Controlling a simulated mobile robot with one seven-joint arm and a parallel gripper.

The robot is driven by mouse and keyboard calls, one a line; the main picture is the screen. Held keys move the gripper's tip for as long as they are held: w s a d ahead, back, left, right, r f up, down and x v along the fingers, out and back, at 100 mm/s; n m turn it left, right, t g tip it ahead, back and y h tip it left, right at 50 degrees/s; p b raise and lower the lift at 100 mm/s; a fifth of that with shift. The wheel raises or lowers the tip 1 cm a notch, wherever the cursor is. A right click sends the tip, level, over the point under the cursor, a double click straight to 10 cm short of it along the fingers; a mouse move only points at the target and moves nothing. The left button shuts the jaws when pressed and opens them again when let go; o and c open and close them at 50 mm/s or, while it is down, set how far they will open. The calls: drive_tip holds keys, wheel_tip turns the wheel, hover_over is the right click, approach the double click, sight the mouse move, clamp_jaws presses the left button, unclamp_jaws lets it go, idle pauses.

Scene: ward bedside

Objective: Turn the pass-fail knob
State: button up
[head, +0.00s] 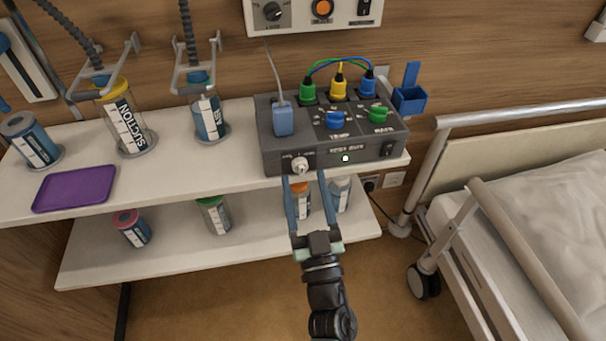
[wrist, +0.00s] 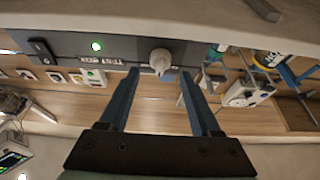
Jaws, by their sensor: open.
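A grey test box (head: 276,143) stands on the upper shelf. The pale pass-fail knob (head: 299,164) is on the left part of its front face; its small labels are too small to read. My gripper (head: 304,176) is open, its two blue fingers pointing at the box front from below. In the wrist view, which is upside down, the knob (wrist: 160,60) shows just beyond and between the fingertips (wrist: 158,74). I cannot tell whether a finger touches it. A green light (head: 345,158) is lit right of the knob, and a dark switch (head: 387,149) is farther right.
Blue (head: 335,120) and green knobs (head: 378,114), a blue plug (head: 283,118) and coloured cable plugs sit on the box top. Canisters and a purple tray (head: 75,188) stand to the left. The lower shelf (head: 95,262) holds several jars. A bed rail (head: 520,112) is on the right.

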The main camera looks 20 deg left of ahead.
sight(301, 168)
drive_tip(key=shift+x, duration=1.2)
clamp_jaws()
